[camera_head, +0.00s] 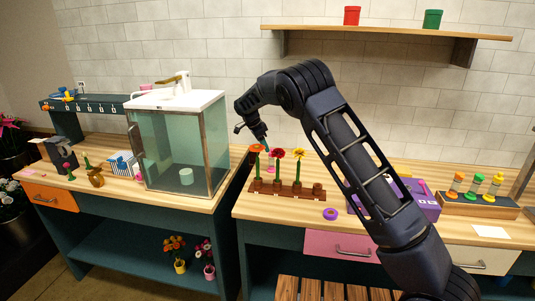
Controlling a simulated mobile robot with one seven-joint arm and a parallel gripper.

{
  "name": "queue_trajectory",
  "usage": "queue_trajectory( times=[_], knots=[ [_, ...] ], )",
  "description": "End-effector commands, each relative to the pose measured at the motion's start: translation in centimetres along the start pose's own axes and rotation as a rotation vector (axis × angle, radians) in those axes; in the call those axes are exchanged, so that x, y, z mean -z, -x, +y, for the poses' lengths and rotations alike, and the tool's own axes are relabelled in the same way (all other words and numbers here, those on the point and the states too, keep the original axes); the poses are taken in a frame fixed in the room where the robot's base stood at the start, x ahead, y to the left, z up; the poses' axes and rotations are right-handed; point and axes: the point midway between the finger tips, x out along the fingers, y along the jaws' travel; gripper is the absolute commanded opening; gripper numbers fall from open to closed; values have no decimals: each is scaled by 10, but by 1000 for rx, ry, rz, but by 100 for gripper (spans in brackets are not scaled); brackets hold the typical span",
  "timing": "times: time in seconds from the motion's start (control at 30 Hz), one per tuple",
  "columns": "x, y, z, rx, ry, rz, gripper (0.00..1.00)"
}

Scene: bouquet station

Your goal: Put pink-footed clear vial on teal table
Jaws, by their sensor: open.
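My gripper (264,143) hangs pointing down over the back of the right-hand workbench, just behind the flowers in the rack. Its jaws are small and partly hidden, and they read as open. A small pink foot (270,168) shows on the bench below the gripper, behind the flower rack; it may belong to the clear vial, whose body I cannot make out. Two benches have teal bodies and wooden tops, the left one (110,222) and the right one; which is the teal table I cannot tell. A teal raised stand (66,122) is at the far left.
A wooden rack (287,188) holds red, orange and yellow flowers. A glass cabinet (180,150) with a pale cup (186,176) inside stands on the left bench. A purple ring (330,214), a purple box (425,203) and a vial rack (478,204) are on the right bench. A gap separates the benches.

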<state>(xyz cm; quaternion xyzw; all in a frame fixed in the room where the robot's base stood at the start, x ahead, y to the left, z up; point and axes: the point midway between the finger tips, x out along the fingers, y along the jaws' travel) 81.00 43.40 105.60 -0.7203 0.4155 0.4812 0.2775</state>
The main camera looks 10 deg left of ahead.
Motion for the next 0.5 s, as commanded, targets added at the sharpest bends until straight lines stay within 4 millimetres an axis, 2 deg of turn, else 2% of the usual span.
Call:
queue_trajectory(
  times=[0.1, 0.2, 0.5],
  knots=[
    [0, 18, 0, 2, 0, 0, 49],
    [0, 27, 0, 1, -1, 0, 49],
    [1, 35, 0, 0, -1, 0, 49]
  ],
)
